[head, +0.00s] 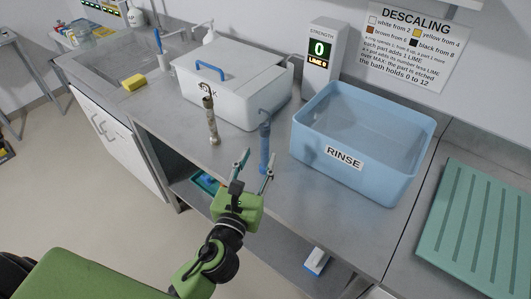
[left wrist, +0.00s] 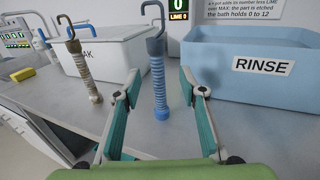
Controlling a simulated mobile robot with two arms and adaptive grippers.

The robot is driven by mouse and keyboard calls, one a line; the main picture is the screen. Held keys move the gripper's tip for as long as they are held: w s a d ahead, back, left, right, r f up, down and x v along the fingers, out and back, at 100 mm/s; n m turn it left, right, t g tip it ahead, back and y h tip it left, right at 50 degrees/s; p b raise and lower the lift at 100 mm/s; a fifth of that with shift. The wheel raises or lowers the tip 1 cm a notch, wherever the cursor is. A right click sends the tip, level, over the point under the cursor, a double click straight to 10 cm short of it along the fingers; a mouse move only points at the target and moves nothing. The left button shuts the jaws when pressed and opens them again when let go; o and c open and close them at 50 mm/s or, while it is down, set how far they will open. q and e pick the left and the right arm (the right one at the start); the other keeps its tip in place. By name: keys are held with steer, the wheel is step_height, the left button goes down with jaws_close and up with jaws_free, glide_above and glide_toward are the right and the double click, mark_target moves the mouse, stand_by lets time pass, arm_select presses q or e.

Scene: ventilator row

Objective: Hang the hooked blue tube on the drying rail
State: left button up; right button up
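The hooked blue tube (head: 265,145) stands upright on the steel counter, its dark grey hook on top. In the left wrist view the blue tube (left wrist: 160,88) shows in the gap between my fingers. My left gripper (head: 257,166) is open at the counter's front edge, with its two teal-padded fingers pointing toward the tube. In the left wrist view the gripper (left wrist: 160,82) holds nothing; I cannot tell whether the fingertips reach either side of the tube. I cannot make out a drying rail in either view. My right gripper is not in view.
A tan hooked tube (head: 213,125) stands left of the blue one. Behind are a white lidded box (head: 240,98) and a strength display (head: 321,60). The blue RINSE tub (head: 395,175) is close on the right, before a ribbed green board (head: 480,225). A sink (head: 110,65) is far left.

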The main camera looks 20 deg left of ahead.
mark_target(263, 141)
arm_select(q)
steer(key=w, duration=0.3)
steer(key=shift+w+a, duration=0.1)
steer(key=shift+a, duration=0.1)
steer(key=w+p, duration=0.2)
steer(key=w, duration=0.3)
steer(key=shift+w+a, duration=0.15)
steer(key=shift+a, duration=0.05)
jaws_close()
